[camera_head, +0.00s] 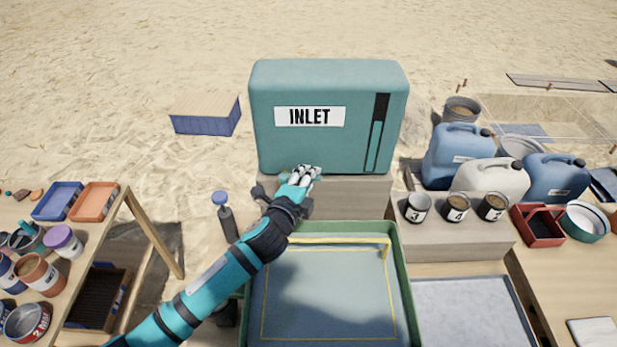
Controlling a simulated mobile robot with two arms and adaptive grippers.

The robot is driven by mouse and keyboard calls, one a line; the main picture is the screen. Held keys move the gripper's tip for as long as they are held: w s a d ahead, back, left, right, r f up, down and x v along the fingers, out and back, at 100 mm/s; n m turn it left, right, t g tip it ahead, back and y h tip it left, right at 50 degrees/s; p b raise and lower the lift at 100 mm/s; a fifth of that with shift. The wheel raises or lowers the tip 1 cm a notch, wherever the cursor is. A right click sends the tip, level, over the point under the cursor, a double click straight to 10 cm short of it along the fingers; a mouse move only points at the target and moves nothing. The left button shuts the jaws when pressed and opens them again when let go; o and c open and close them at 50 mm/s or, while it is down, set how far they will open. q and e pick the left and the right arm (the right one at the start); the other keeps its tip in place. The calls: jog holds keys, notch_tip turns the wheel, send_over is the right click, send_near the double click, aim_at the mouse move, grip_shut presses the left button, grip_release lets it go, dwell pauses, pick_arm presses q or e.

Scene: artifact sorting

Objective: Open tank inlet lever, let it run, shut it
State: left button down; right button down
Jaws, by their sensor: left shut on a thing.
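The teal tank (330,85) with a white INLET label (309,117) stands on a stone-like block (352,197) at the back centre. A vertical sight gauge (376,135) is on its right front, dark at the top and teal below. My left gripper (306,174) is at the tank's lower front edge, below the label. It is shut on what appears to be the inlet lever, which the gripper and wrist mostly hide, so its position cannot be told. My right gripper is not in view.
A green-rimmed basin (405,285) with a yellow outline lies below my left arm. Numbered cups (417,208), blue jugs (459,150) and a white jug (490,178) stand right. A table with trays (95,200) and jars is left. A dark bottle (227,220) stands near my forearm.

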pick_arm(q)
jog(key=c, duration=1.2)
grip_release()
jog(key=shift+f, duration=0.1)
jog(key=shift+c, duration=0.2)
jog(key=v, duration=1.2)
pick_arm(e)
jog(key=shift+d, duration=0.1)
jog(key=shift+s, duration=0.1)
